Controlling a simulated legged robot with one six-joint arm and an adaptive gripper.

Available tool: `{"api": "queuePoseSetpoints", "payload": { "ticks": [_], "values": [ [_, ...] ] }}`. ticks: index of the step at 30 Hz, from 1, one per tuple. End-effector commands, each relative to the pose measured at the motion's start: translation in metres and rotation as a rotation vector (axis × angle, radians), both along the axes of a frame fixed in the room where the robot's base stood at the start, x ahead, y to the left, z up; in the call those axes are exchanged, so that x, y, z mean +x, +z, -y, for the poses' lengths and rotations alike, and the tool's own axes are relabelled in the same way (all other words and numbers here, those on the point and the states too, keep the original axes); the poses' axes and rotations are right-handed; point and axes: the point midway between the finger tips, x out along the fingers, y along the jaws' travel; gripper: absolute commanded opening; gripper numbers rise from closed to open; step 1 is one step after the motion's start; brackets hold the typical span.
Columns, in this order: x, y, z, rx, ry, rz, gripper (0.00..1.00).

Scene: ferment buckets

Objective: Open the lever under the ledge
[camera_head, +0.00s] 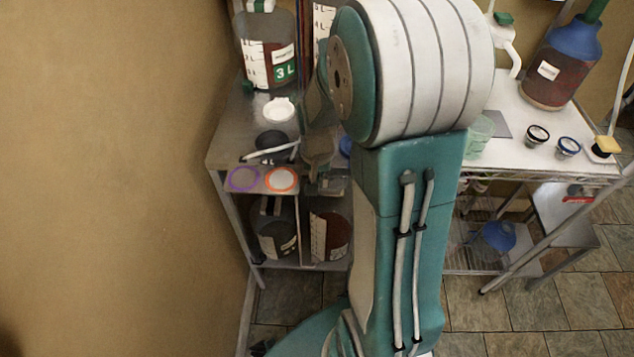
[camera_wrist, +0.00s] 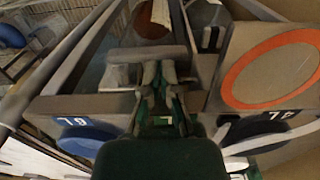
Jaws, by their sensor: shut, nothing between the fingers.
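In the wrist view my gripper (camera_wrist: 159,72) is shut, with its pale fingertips close together and nothing visible between them. A grey horizontal bar (camera_wrist: 145,53), which looks like the lever, crosses right at the fingertips; I cannot tell whether they touch. The ledge (camera_wrist: 240,45) with an orange ring (camera_wrist: 282,66) is to the right of the fingers. In the head view the orange ring (camera_head: 281,179) lies on the front of the left table. My arm hides the area right of it, so the lever cannot be made out there.
Buckets (camera_head: 275,228) stand on the shelf below the left table (camera_head: 230,135). A 3 L bucket (camera_head: 268,50), a white lid (camera_head: 279,110) and a dark lid (camera_head: 272,143) are on top. A blue-topped jug (camera_head: 562,65) stands on the right table. A wall closes the left side.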

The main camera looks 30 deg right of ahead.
Motion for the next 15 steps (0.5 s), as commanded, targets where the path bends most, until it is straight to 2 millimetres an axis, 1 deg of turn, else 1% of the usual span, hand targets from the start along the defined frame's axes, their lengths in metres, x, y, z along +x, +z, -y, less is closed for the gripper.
{"api": "queuePoseSetpoints", "payload": {
  "ticks": [1, 5, 15],
  "values": [
    [-0.0002, -0.0061, 0.0, 0.0, 0.0, -0.002, 0.0],
    [0.0001, -0.0131, 0.0001, 0.0, 0.0, 0.0, 0.0],
    [0.0003, -0.0145, -0.0001, -0.001, 0.0, 0.001, 0.0]
  ]
}}
